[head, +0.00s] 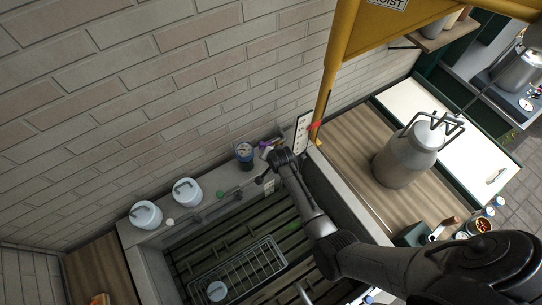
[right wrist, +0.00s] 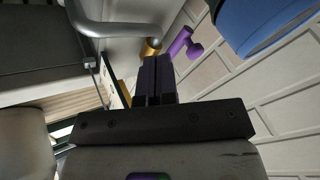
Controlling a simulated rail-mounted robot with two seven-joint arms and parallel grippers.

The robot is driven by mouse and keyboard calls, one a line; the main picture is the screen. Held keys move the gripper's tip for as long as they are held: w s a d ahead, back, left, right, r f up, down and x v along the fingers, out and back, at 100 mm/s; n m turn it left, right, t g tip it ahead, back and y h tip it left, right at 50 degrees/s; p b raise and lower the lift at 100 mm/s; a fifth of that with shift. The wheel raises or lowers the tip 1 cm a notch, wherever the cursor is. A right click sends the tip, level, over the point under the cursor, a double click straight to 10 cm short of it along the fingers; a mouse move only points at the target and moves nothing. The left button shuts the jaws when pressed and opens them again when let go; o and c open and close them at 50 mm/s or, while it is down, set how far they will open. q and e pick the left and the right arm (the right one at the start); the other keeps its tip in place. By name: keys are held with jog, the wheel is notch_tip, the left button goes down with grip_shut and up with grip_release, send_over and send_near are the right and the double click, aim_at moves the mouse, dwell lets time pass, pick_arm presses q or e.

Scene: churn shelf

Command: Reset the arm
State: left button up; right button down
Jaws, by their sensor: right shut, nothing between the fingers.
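My right arm reaches in from the lower right of the head view. Its gripper (head: 272,157) is over the grey ledge (head: 228,181) at the foot of the brick wall. In the right wrist view the dark fingers (right wrist: 156,72) are together and empty. A purple item (right wrist: 181,41) lies just beyond the fingertips, beside a blue container (right wrist: 262,22). In the head view the dark blue container (head: 244,155) stands left of the gripper. My left gripper is not in view.
White lidded containers (head: 187,191) stand on the ledge to the left. A wire rack (head: 238,270) sits in the slatted basin below. A metal churn (head: 406,155) stands on the wooden counter at right, beyond a yellow hoist post (head: 326,92).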

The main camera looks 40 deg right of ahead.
notch_tip(320, 180, up, 5)
jog(key=s+a, duration=0.2)
jog(key=shift+s+a, duration=0.15)
jog(key=shift+s, duration=0.1)
jog(key=shift+r, duration=0.1)
